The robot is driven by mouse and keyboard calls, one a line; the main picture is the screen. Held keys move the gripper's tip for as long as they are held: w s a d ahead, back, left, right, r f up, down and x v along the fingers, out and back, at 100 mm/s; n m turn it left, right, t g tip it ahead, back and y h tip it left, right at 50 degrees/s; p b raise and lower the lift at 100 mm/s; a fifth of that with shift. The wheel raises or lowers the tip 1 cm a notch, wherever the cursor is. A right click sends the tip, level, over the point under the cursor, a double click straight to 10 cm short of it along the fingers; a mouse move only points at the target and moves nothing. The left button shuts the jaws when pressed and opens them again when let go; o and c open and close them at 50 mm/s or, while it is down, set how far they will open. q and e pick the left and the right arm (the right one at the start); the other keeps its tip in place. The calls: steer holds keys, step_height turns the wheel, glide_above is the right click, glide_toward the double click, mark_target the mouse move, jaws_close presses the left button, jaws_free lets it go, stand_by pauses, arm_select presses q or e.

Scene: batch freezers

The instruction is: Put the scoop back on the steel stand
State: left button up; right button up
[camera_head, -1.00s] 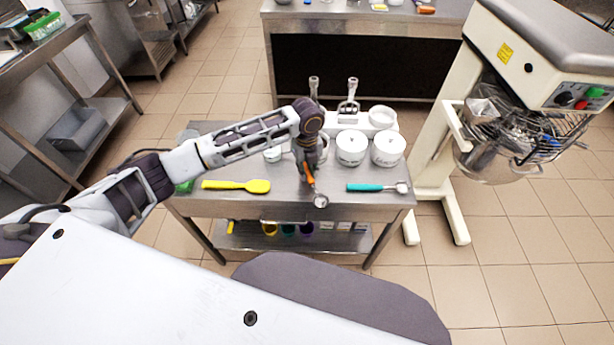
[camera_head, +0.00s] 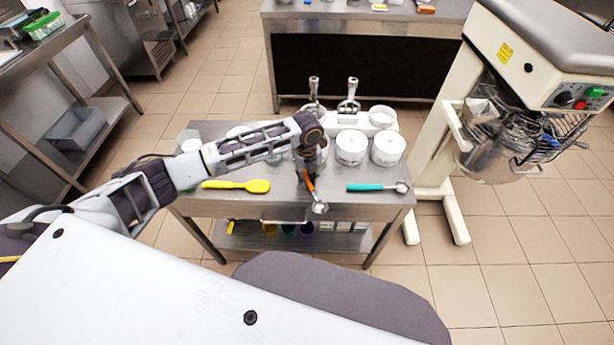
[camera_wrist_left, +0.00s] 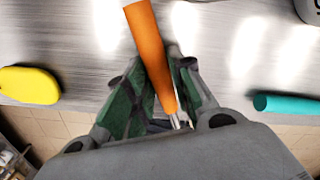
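The scoop with an orange handle (camera_head: 309,186) and a round metal bowl (camera_head: 320,208) is in my left gripper (camera_head: 309,172), at the front middle of the steel table. My left gripper is shut on the handle; in the left wrist view the orange handle (camera_wrist_left: 150,55) lies between the green-padded fingers (camera_wrist_left: 155,105). The scoop tilts, bowl toward me; the bowl is hidden in the wrist view. Behind the gripper, two metal tools (camera_head: 350,95) stand upright near a white holder (camera_head: 378,128); I cannot tell which part is the steel stand. My right gripper is not in view.
A yellow spatula (camera_head: 236,185) lies left of the scoop and a teal-handled scoop (camera_head: 375,187) lies right. White tubs (camera_head: 352,147) stand behind, right of my gripper. A large mixer (camera_head: 440,130) stands right of the table. The table's front strip between the tools is mostly clear.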

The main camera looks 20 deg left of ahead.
mark_target(307, 178)
arm_select(q)
steer(key=shift+o, duration=1.1)
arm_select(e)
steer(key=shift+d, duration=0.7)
arm_select(q)
steer(key=shift+r, duration=0.15)
step_height(307, 178, up, 5)
steer(key=shift+r, duration=3.6)
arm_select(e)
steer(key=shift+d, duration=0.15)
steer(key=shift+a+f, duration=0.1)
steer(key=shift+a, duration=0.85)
